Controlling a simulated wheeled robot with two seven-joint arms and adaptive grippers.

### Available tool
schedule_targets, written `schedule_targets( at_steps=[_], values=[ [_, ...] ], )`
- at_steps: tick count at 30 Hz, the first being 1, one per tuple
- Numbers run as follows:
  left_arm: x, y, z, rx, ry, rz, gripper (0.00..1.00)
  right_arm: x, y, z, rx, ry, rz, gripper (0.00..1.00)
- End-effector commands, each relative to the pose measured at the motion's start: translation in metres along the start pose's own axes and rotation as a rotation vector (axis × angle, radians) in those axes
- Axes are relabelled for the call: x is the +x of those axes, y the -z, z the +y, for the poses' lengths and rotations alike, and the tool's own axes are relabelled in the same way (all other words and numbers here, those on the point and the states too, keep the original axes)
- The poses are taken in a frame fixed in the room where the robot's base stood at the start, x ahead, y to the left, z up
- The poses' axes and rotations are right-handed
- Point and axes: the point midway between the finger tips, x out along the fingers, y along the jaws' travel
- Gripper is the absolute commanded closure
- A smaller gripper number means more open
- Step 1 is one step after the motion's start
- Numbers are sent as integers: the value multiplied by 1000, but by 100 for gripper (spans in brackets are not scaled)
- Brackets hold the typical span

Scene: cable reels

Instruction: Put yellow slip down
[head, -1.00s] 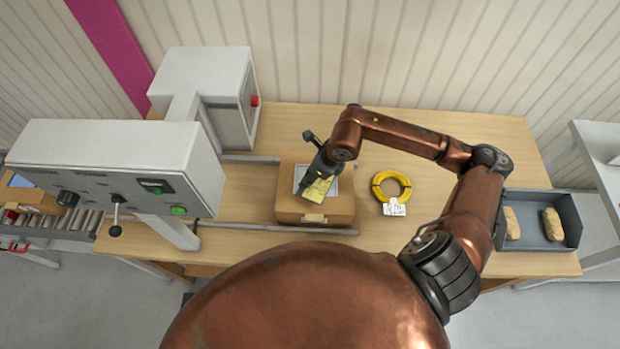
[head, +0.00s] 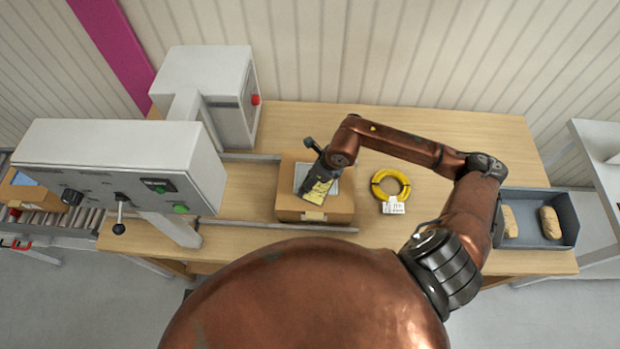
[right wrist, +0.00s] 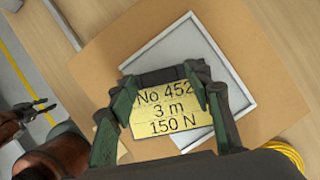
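The yellow slip (right wrist: 168,112) reads "No 452, 3 m, 150 N" and has a dark bar along its upper edge. My right gripper (right wrist: 162,82) has its fingers on both ends of that bar. In the head view the slip (head: 318,190) is at the tip of my right gripper, over the brown cardboard box (head: 287,207). A grey-framed pale panel (right wrist: 222,72) lies on the box top, partly hidden by the slip. I cannot tell whether the slip touches it. My left gripper (right wrist: 40,107) shows small in the right wrist view, jaws apart and empty.
A yellow cable reel (head: 378,189) with a white tag (head: 393,207) lies right of the box. A grey tray (head: 566,215) with two brown packages is at the table's right. A grey machine panel (head: 110,160) overhangs the left side. Rails flank the box.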

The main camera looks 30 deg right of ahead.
Motion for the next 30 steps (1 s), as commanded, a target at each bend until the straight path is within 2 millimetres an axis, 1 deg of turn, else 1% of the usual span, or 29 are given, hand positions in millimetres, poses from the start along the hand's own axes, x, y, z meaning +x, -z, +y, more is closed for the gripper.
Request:
schedule_targets(
  at_steps=[9, 11, 13, 17, 24, 27, 30],
  values=[
    [-1, 0, 0, 0, 0, 0, 62, -1, 0, 0, 0, 0, 0, 51],
    [-4, 0, 0, 0, 0, 0, 62, -3, -1, 0, 0, 0, 0, 51],
    [0, 0, 0, 0, 0, 0, 62, -10, -1, -1, -1, 2, -2, 51],
    [6, -1, 1, -1, 0, -1, 62, -32, 0, -2, -4, 5, -2, 51],
    [17, -3, 1, -1, -1, -2, 62, -83, 0, -1, -2, 5, 0, 51],
    [20, -4, 1, -1, -1, -3, 62, -100, 0, -1, -1, 4, 1, 51],
    [21, -4, 1, -1, -1, -3, 62, -112, 0, -1, 0, 3, 0, 51]
  ],
)
